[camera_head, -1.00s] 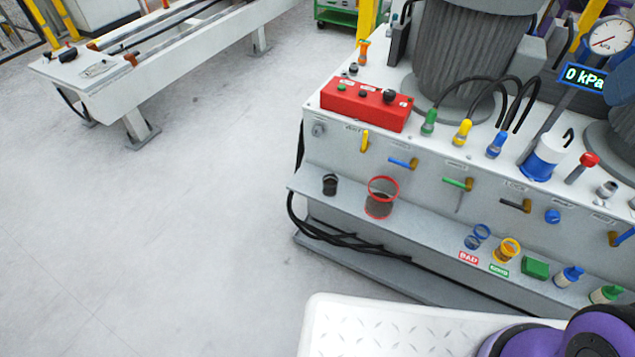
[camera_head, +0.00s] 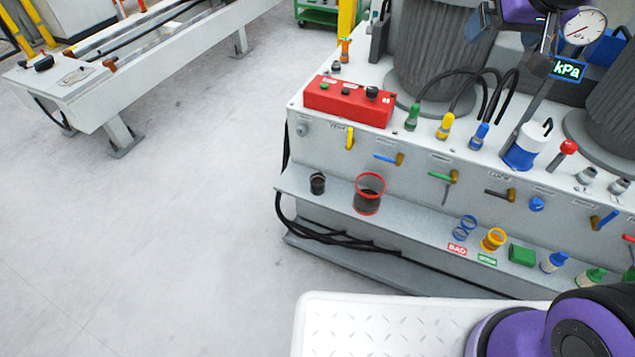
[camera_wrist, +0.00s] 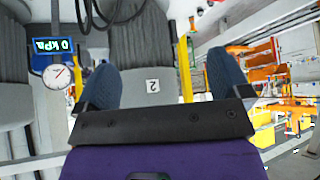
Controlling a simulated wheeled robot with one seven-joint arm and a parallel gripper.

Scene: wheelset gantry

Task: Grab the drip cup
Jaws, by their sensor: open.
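A clear, dark-tinted cup with a red rim (camera_head: 369,195), which looks like the drip cup, stands upright on the front shelf of the grey bench. A small black cup (camera_head: 317,184) stands to its left. My gripper (camera_wrist: 160,82) is open and empty in the wrist view, its two blue-grey fingers spread wide before a ribbed grey column marked 2. Part of my purple wrist shows at the top right of the head view, high above the bench and well apart from the cup. The cup does not show in the wrist view.
The shelf (camera_head: 410,214) also holds blue rings (camera_head: 464,228), an orange ring part (camera_head: 493,240), a green block (camera_head: 522,254) and bottles. Valve handles jut out above it. A red control box (camera_head: 348,101) and hoses sit on top. Floor at left is clear.

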